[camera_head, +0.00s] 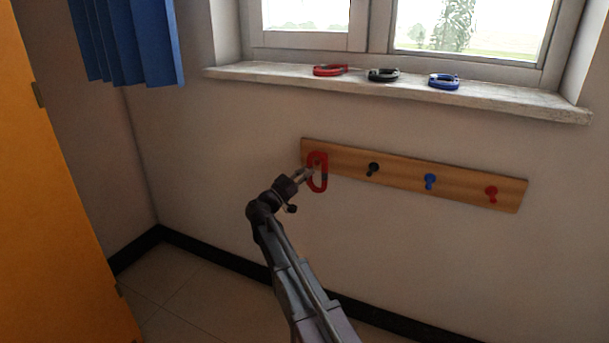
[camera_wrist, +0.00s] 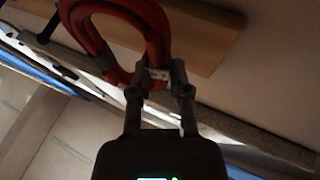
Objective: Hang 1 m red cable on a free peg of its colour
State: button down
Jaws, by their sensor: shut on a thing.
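A coiled red cable (camera_head: 324,181) is held upright by my gripper (camera_head: 305,174), in front of the left end of a wooden peg board (camera_head: 400,177). In the wrist view the red cable (camera_wrist: 153,35) is between the fingertips of my gripper (camera_wrist: 160,80), near its white tag. Whether a peg is behind or inside the coil is hard to tell, and so is whether the coil rests on one. A red peg (camera_head: 491,191) at the right end of the board is bare. A black peg (camera_head: 373,168) and a blue peg (camera_head: 430,180) between them are also bare.
On the window sill (camera_head: 500,97) above lie another red coil (camera_head: 329,70), a black coil (camera_head: 382,75) and a blue coil (camera_head: 444,81). An orange cabinet (camera_head: 60,210) stands at the left, with a blue curtain (camera_head: 125,40) nearby. The wall below the board is clear.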

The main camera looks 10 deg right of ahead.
jog(key=shift+w+d+f+b, duration=0.55)
jog(key=shift+w+d, duration=0.1)
jog(key=shift+w, duration=0.2)
dwell(0.6)
jog(key=c, duration=0.5)
grip_release()
jog(key=shift+s, duration=0.15)
